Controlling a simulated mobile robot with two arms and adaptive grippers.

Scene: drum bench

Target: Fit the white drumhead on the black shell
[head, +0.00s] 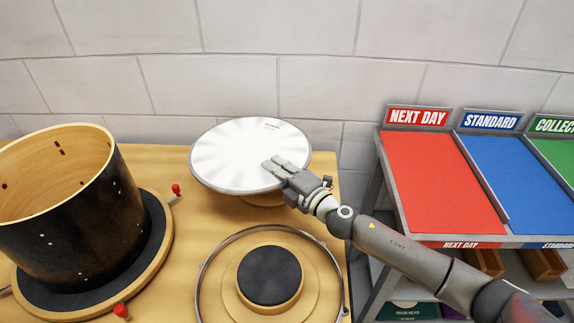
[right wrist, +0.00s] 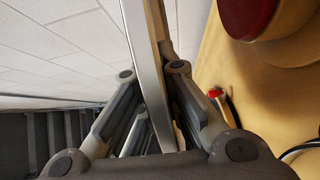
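The white drumhead (head: 235,150) is a round disc with a grey rim, at the middle of the head view. My right gripper (head: 278,168) is shut on its right-hand edge, one finger above and one below. In the right wrist view the drumhead (right wrist: 150,70) shows edge-on between the fingers (right wrist: 160,110), apart from a round red-topped stand (right wrist: 247,12). The black shell (head: 85,225) stands upright and open-topped at the left, on a round dark-padded base (head: 150,250). My left gripper is not in view.
A metal hoop (head: 205,270) lies around a round stand with a black pad (head: 270,275) at the front. Red-knobbed pieces (head: 176,189) sit beside the shell's base. A rack with red (head: 435,180), blue and green shelves stands right of the wooden bench (head: 160,165); a block wall is behind.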

